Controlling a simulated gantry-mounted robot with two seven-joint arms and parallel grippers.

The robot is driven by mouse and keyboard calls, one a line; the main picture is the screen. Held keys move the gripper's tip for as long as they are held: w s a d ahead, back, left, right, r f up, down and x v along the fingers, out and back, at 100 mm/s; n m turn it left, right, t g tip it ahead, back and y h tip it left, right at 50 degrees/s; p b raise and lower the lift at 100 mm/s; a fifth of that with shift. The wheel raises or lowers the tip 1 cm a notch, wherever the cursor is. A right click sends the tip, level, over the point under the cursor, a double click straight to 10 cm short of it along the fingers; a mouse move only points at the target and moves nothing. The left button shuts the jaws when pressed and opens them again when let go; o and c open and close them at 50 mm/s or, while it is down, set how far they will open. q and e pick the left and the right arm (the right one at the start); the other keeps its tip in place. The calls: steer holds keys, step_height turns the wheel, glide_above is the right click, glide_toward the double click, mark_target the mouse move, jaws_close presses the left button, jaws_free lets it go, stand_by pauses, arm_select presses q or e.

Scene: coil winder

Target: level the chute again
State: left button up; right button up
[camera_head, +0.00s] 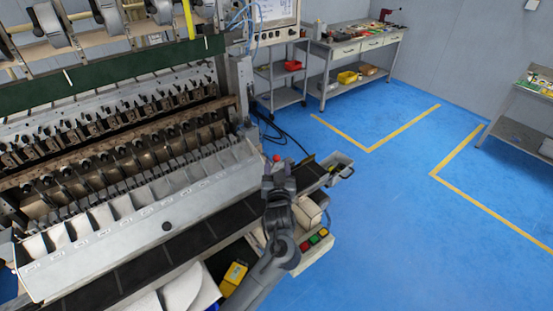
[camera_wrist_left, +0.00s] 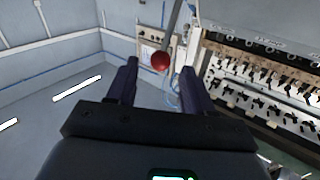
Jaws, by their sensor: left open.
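The chute (camera_head: 150,214) is a long pale-grey trough with several compartments along the front of the coil winder (camera_head: 120,140). I cannot tell from this angle how far it is tipped. A lever with a red ball knob (camera_head: 277,158) stands at the machine's right end. My left gripper (camera_head: 278,172) is right at the knob. In the left wrist view the red knob (camera_wrist_left: 161,61) on its grey rod lies between the tips of the open fingers (camera_wrist_left: 158,72), with gaps on both sides. My right gripper is in neither view.
A dark belt (camera_head: 185,240) runs below the chute, with a small grey bin (camera_head: 338,166) at its end. A button box (camera_head: 314,240) and a yellow box (camera_head: 234,277) sit near my left arm. Blue floor (camera_head: 390,220) on the right is free.

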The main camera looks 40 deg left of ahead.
mark_target(277, 161)
arm_select(q)
steer(key=shift+x, duration=2.3)
jaws_close()
